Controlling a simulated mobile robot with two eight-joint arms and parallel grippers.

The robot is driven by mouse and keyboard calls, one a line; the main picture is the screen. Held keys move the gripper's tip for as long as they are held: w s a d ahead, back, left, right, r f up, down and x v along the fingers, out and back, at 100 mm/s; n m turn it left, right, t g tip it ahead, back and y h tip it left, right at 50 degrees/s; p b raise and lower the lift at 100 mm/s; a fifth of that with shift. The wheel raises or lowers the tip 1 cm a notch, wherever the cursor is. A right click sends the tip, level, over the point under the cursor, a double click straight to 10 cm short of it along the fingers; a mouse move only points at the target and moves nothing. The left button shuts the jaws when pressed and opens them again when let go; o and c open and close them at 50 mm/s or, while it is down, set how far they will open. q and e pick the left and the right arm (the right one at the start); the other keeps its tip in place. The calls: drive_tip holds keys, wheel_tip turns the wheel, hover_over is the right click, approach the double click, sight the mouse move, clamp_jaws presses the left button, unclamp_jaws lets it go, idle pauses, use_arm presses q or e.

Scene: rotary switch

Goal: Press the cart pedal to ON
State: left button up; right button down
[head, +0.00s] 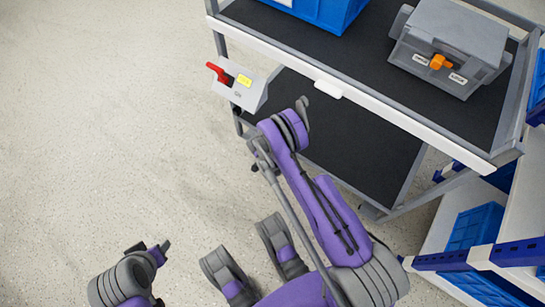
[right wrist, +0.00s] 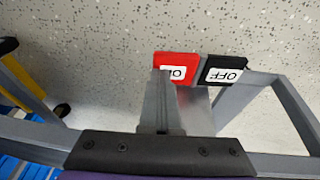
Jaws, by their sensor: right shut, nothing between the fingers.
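The cart pedal shows in the right wrist view as a red block (right wrist: 176,64) beside a black block (right wrist: 223,69) marked OFF. The white label on the red block is upside down and partly covered by my right gripper (right wrist: 160,82). That gripper is shut and empty, its tips overlapping the red block's lower left edge; I cannot tell if they touch. In the head view my right arm reaches to the cart (head: 385,115), and I cannot make out the pedal or the right fingertips. My left arm's end (head: 150,252) is at the lower left, its finger state unclear.
A tilted panel (head: 254,96) with a red lever (head: 216,71) is fixed to the cart's left end. A grey box (head: 462,36) with an orange knob (head: 440,62) and a blue bin (head: 322,10) stand on top. Shelving (head: 487,265) is at right. The left floor is clear.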

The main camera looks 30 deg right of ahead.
use_arm(q)
drive_tip(key=shift+s+d, duration=0.1)
drive_tip(key=shift+s, duration=0.05)
use_arm(e)
drive_tip(key=shift+s+d+f, duration=0.2)
drive_tip(key=shift+s+f, duration=0.3)
drive_tip(key=shift+f, duration=0.3)
drive_tip(key=shift+r, duration=0.1)
drive_tip(key=shift+d+r, duration=0.1)
drive_tip(key=shift+r, duration=0.2)
use_arm(q)
drive_tip(key=s+r+p, duration=0.1)
drive_tip(key=p, duration=0.1)
drive_tip(key=s+a+r+p, duration=0.1)
drive_tip(key=r+p, duration=0.1)
drive_tip(key=shift+a+r, duration=0.2)
use_arm(e)
drive_tip(key=s+a+r, duration=0.1)
drive_tip(key=s+r, duration=0.4)
drive_tip(key=r, duration=0.6)
drive_tip(key=shift+s+r, duration=0.25)
drive_tip(key=shift+r, duration=0.15)
